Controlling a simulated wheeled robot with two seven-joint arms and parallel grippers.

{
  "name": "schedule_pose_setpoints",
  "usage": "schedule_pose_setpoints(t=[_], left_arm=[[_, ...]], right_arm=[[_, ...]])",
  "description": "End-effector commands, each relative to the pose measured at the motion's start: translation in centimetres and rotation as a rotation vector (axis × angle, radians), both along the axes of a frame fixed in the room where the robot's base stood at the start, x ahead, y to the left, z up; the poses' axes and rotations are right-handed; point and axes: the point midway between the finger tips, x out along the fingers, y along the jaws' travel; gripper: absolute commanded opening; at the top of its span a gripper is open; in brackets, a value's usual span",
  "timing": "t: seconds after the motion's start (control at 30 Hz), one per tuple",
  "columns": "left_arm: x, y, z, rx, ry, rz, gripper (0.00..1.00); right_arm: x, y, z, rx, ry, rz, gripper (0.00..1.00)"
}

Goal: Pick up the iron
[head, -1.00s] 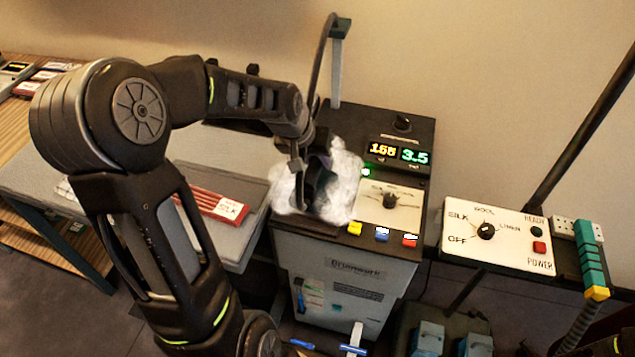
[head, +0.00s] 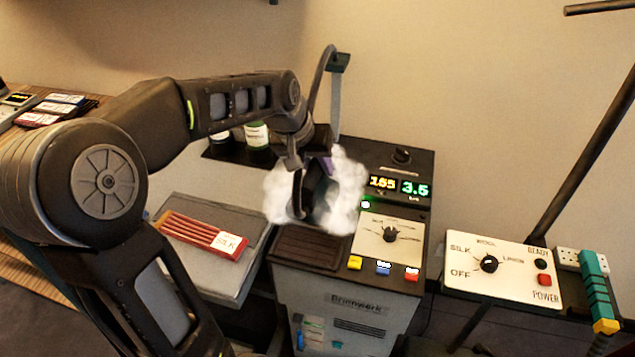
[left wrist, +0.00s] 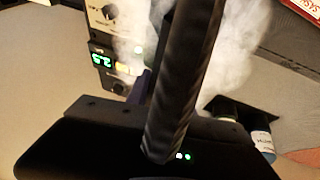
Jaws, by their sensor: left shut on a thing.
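The iron (head: 320,200) is a dark shape wrapped in white steam, above the ribbed rest pad (head: 308,249) on the steam station (head: 345,285). My left gripper (head: 299,182) is shut on it from above, and the iron appears raised clear of the pad. Steam and the gripper hide much of the iron's outline. In the left wrist view a dark bar crosses the middle in front of the steam, and a black body fills the lower part; I cannot tell the iron's grip clearly there. My right gripper is not in view.
A hose arm (head: 318,85) rises behind the iron. The station has a lit display (head: 398,186). A grey board (head: 210,280) with red SILK strips (head: 205,235) lies left. A bottle (head: 257,138) stands behind. A control box (head: 500,267) and teal-handled tool (head: 597,285) are right.

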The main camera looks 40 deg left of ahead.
Motion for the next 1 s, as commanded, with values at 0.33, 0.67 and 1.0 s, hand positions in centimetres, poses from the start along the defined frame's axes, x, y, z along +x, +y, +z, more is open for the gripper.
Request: schedule_pose_setpoints(t=[0.33,0.67,1.0], left_arm=[[0.1,0.0,1.9,0.001,-0.005,0.0,0.0],[0.1,0.0,1.9,0.002,-0.006,0.0,0.0],[0.7,-1.3,1.2,0.001,-0.004,-0.033,0.0]], right_arm=[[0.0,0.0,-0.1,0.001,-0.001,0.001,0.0],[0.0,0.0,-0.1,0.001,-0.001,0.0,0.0],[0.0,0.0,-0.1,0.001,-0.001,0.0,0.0]])
